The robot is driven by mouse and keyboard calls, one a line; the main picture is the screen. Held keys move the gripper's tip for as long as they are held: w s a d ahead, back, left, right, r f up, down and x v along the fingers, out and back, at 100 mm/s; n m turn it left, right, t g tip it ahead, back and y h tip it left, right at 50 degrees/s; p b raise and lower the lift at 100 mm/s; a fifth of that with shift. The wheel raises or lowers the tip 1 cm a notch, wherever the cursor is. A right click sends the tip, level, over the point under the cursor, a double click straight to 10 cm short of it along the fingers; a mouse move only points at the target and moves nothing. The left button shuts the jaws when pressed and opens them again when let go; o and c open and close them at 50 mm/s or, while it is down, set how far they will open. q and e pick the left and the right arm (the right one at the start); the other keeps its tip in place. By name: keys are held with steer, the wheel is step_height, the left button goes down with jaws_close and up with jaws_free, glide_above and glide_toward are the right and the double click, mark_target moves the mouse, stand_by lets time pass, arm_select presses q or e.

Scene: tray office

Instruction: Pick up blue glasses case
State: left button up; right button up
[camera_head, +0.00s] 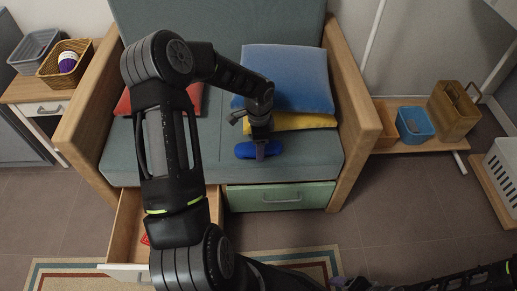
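The blue glasses case (243,150) lies on the grey-green sofa seat (310,150), near its front edge, in front of the yellow cushion. My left gripper (260,152) points down right over the case, with its fingertips at the middle of it. The fingers cover part of the case, and I cannot tell whether they are closed on it. The case appears to rest on the seat. My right arm shows at the bottom right edge; its gripper is not clearly visible.
A blue cushion (290,75) and a yellow cushion (300,121) lie behind the case. Wooden armrests (355,100) flank the seat. Below, a wooden drawer (127,215) stands open and a green drawer (275,197) is shut. Baskets (62,79) stand at left.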

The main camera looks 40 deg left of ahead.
arm_select(q)
steer(key=shift+c, duration=0.4)
steer(key=c, duration=1)
steer(key=shift+r, duration=0.1)
step_height(320, 180, up, 18)
steer(key=p, duration=0.4)
stand_by(0.5)
